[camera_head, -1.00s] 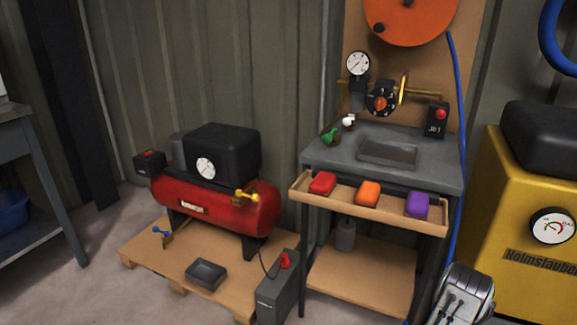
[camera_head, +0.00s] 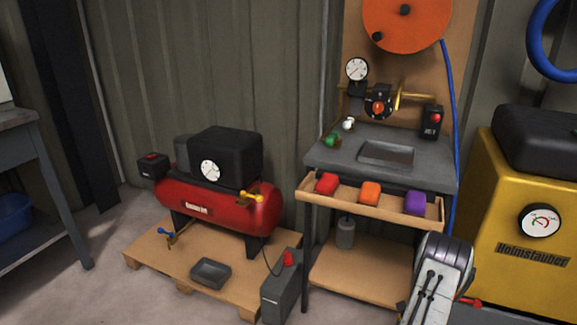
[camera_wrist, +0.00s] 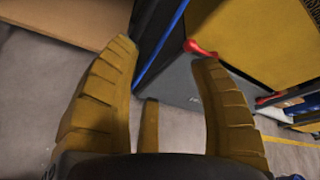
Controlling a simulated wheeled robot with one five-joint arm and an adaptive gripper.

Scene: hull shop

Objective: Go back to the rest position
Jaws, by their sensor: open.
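My gripper (camera_wrist: 165,56) shows in the wrist view with its ribbed yellow-brown fingers spread wide apart. Nothing is between them. It points down past a blue hose (camera_wrist: 165,45), a dark grey panel and a red knob-like part (camera_wrist: 200,48), all beyond the fingertips. In the head view my grey and white arm rises at the lower right, in front of the workbench's right leg. The gripper itself does not show there.
A grey workbench (camera_head: 320,154) carries a wooden tray (camera_head: 375,213) with red, orange and purple blocks. A red compressor (camera_head: 215,208) stands on a pallet (camera_head: 150,258) at the left. A yellow machine (camera_head: 500,200) stands close on the right. Bare floor lies front left.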

